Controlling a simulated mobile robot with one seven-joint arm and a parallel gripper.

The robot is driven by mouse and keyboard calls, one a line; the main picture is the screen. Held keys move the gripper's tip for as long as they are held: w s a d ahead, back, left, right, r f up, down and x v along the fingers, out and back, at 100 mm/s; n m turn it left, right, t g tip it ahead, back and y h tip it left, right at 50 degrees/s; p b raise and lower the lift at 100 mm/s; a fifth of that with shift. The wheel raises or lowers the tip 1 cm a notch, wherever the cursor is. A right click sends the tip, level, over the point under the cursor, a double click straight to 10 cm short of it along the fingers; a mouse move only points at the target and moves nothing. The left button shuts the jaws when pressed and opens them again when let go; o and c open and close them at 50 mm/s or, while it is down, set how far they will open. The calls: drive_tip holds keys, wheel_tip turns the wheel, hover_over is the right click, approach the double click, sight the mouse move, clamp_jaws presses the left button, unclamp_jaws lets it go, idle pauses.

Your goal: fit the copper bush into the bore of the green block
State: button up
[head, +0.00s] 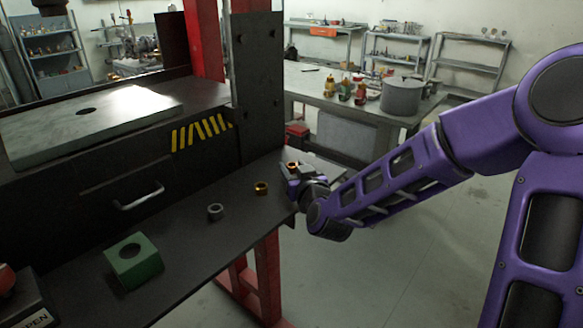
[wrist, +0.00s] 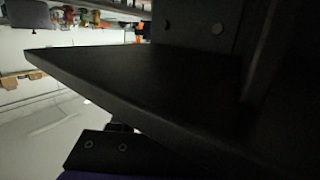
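The green block (head: 148,268) sits on the dark shelf at the lower left of the head view, its round bore facing up. A copper-coloured ring (head: 261,188) stands on the shelf near its right end. A second copper-coloured ring (head: 293,165) shows just behind my gripper; I cannot tell which ring is the copper bush, or whether the second one is touched. My gripper (head: 298,187) is at the shelf's right edge, its fingers mostly hidden. In the wrist view a dark finger part (wrist: 100,150) shows beside the shelf edge, with no ring visible and its opening unclear.
A grey ring (head: 216,212) stands on the shelf (head: 190,240) between block and nearer copper-coloured ring. A dark upright plate (head: 257,85) rises behind the shelf. A drawer handle (head: 138,199) juts out behind. A red button box (head: 20,305) is at lower left. Open floor lies right.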

clamp_jaws()
